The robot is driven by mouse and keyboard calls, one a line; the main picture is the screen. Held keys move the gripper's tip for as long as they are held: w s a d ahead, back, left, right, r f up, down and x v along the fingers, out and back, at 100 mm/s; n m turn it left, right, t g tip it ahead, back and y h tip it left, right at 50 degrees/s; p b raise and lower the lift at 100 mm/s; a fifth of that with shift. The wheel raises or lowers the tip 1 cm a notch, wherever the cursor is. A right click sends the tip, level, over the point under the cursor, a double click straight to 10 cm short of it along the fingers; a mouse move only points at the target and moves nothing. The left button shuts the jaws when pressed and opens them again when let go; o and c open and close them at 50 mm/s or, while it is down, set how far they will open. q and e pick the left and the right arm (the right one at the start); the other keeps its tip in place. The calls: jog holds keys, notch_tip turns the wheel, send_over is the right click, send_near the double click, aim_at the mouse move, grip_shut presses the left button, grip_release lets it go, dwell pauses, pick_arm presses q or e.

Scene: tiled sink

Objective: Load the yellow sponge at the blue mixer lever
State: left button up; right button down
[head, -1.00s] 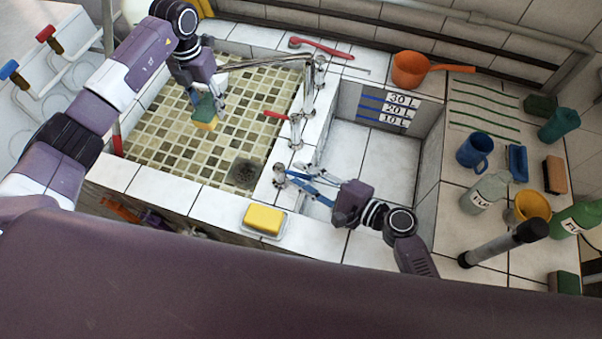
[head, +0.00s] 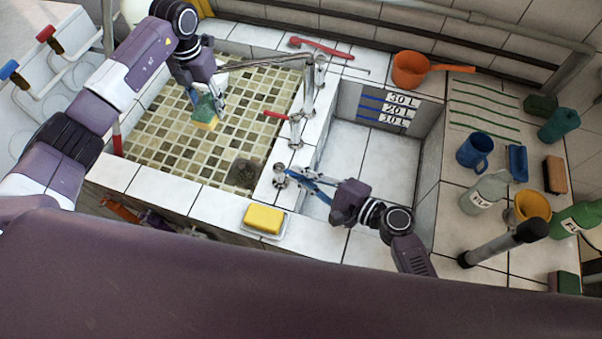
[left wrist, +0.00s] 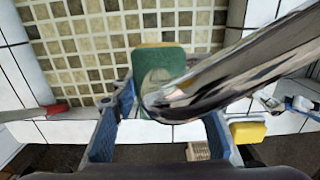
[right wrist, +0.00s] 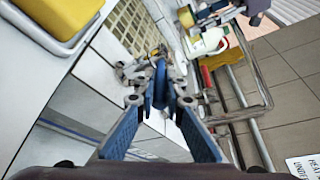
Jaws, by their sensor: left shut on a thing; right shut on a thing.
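A green and yellow sponge (head: 206,109) is gripped in my left gripper (head: 207,92) over the left tiled basin, beside the spout's end. In the left wrist view its green face (left wrist: 165,60) shows between the fingers, partly hidden by the metal spout (left wrist: 230,70). A plain yellow block (head: 264,218) lies on a white dish on the front rim; I cannot tell whether it is soap or a sponge. My right gripper (head: 312,180) is shut on the blue mixer lever (right wrist: 160,85) at the near end of the divider.
A red lever (head: 276,114) and mixer pipes stand along the divider. The right basin (head: 370,160) is empty. An orange ladle (head: 410,70) lies behind it. A blue mug (head: 475,151), bottles and brushes crowd the right counter.

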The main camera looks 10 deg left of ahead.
jog(key=shift+s, duration=0.1)
jog(key=shift+s+a+m+t+h, duration=0.15)
jog(key=shift+s+m+t+h, duration=0.25)
jog(key=shift+m+t+h, duration=0.4)
jog(key=shift+s+a+m+t+h, duration=0.1)
jog(key=shift+s+m+t+h, duration=0.35)
jog(key=shift+m+t, duration=0.55)
jog(key=shift+w, duration=0.1)
jog(key=c, duration=2)
grip_release()
jog(key=v, duration=1.2)
